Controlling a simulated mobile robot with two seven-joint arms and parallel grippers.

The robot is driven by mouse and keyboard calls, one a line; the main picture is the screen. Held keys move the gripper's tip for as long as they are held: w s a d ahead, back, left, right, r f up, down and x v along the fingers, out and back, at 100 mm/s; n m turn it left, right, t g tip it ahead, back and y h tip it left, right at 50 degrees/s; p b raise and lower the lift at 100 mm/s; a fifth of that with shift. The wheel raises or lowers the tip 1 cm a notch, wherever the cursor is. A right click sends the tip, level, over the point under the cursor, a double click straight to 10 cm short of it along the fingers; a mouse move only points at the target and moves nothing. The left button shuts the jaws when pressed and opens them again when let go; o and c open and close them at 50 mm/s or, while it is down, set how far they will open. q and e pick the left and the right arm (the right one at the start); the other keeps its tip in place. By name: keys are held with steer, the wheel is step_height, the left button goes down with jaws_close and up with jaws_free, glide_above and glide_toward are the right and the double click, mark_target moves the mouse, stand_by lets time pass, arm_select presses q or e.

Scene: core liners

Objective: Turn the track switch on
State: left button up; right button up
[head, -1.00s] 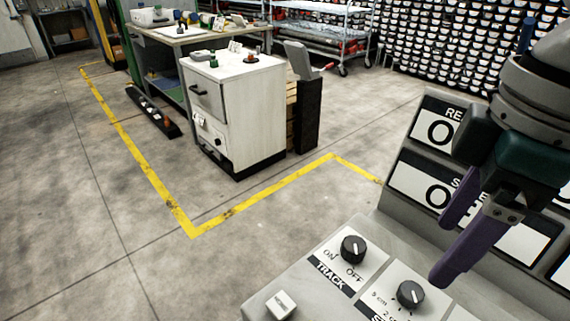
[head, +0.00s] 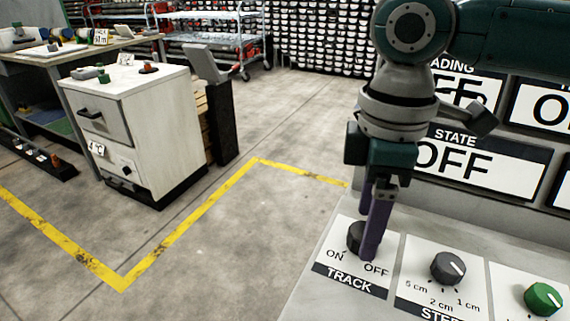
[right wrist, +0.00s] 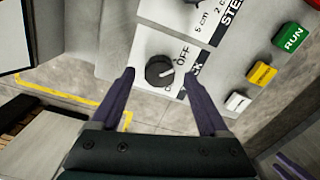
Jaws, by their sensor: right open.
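The track switch is a black round knob (head: 354,236) on a white panel (head: 335,278) marked TRACK, with ON at its left and OFF at its right. In the head view a finger hides part of it. In the right wrist view the knob (right wrist: 159,70) shows whole, its white mark on the side toward the OFF label. My right gripper (head: 369,250) points down at the knob. In the right wrist view its purple fingers (right wrist: 161,75) are open, one on each side of the knob, with gaps visible.
A black step knob (head: 448,267) and a green knob (head: 543,298) stand to the right. Behind is a STATE sign (head: 485,160) reading OFF. The right wrist view shows green RUN (right wrist: 292,38), yellow (right wrist: 262,75) and white (right wrist: 237,102) buttons. A white cabinet (head: 140,130) stands on the floor at left.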

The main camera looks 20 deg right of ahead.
steer(key=shift+f, duration=0.55)
steer(key=shift+a, duration=0.1)
jaws_close()
